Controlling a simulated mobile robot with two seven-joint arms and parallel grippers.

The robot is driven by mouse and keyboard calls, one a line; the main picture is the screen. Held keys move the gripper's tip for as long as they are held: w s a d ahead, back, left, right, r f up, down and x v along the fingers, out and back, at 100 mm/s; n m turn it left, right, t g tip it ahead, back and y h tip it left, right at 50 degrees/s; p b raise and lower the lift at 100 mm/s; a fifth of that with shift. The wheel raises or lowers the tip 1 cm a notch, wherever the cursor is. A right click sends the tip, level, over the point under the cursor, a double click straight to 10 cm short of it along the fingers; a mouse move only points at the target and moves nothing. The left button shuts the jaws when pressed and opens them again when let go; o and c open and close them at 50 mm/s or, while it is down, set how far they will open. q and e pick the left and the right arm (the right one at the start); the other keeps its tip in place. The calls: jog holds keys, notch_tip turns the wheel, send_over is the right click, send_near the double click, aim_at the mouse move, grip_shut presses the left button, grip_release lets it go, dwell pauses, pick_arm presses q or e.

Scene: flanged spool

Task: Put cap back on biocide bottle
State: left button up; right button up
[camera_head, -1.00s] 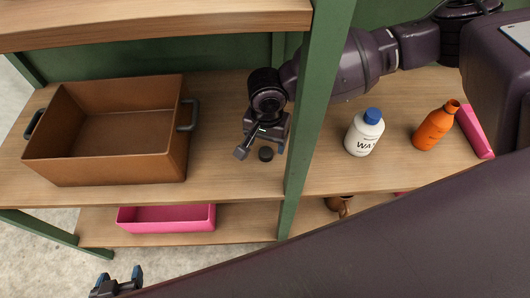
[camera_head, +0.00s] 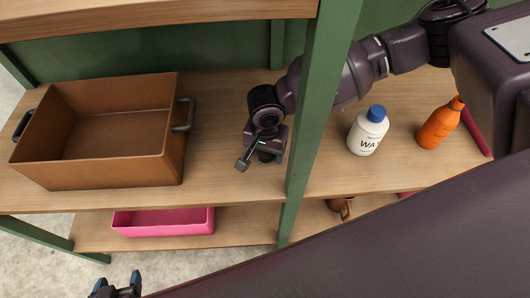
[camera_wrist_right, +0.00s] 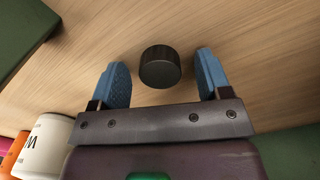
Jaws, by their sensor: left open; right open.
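A black round cap (camera_wrist_right: 160,68) lies on the wooden shelf. My right gripper (camera_head: 261,158) is open over it; in the right wrist view the cap sits between the two blue fingers, with a gap on each side. In the head view the gripper mostly hides the cap. An orange bottle (camera_head: 437,125) stands upright on the shelf right of the green post, its neck bare of a cap; no label on it is readable. My left gripper (camera_head: 120,288) is open and empty at the bottom left, away from the shelf.
A white bottle with a blue cap (camera_head: 367,132) stands left of the orange bottle. A green post (camera_head: 312,120) stands between my right gripper and the bottles. A brown crate (camera_head: 110,160) is at left. A pink bin (camera_head: 165,222) is on the lower shelf.

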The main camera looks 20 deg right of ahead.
pick_arm(q)
jog(key=shift+s, duration=0.15)
pick_arm(e)
jog(key=shift+c, duration=0.2)
pick_arm(q)
jog(key=shift+s+f, duration=0.1)
jog(key=shift+f, duration=0.05)
pick_arm(e)
jog(key=c, duration=1)
jog(key=shift+r, duration=0.6)
notch_tip(320, 180, up, 5)
jog(key=shift+f+p, duration=0.2)
jog(key=shift+p, duration=0.7)
pick_arm(q)
jog(key=shift+s+a+r+p, duration=0.1)
jog(key=shift+r+p, duration=0.15)
jog(key=shift+r, duration=0.25)
jog(key=shift+s+a+r+p, duration=0.1)
jog(key=shift+r+p, duration=0.15)
jog(key=shift+r, duration=0.25)
pick_arm(e)
notch_tip(320, 180, up, 4)
jog(key=shift+r, duration=0.2)
